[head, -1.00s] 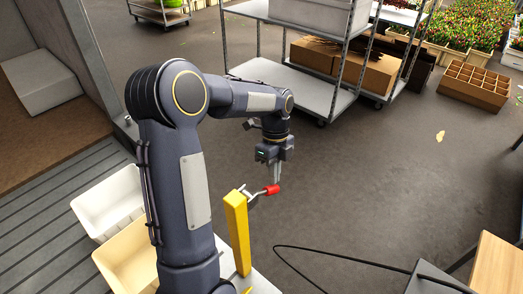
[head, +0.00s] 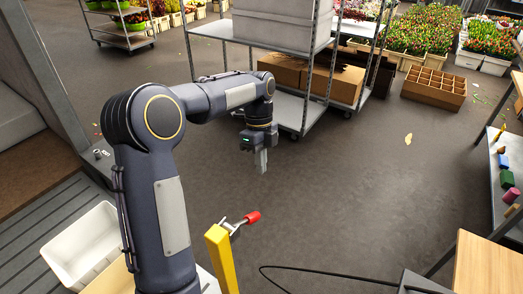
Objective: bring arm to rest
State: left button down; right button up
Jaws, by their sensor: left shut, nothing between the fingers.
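My left arm comes in from the left and reaches over the floor. My left gripper (head: 262,161) points down, its fingers shut with nothing between them. It hangs apart from the red-tipped lever (head: 252,217) on the yellow post (head: 220,258), above and a little right of the lever in the picture. My right gripper is not in view.
A divided brown crate (head: 434,88) and tulip bunches (head: 403,49) are at the back right. A workbench (head: 500,190) stands at right. The middle floor is clear.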

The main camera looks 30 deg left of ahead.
pick_arm(q)
jog(key=s+r+n+t, duration=0.2)
jog(key=s+r+n, duration=0.2)
jog(key=r+n, duration=0.15)
jog(key=s+d+f+n+t+h, duration=0.1)
jog(key=s+d+f+n+t, duration=0.1)
jog(key=s+n, duration=0.5)
jog(key=s+d+f+n+t, duration=0.2)
jog(key=s+d+n+t, duration=0.2)
jog(key=s+n, duration=0.4)
jog(key=s+d, duration=0.1)
jog(key=s, duration=0.4)
jog(key=shift+d+h, duration=0.15)
jog(key=shift+h, duration=0.25)
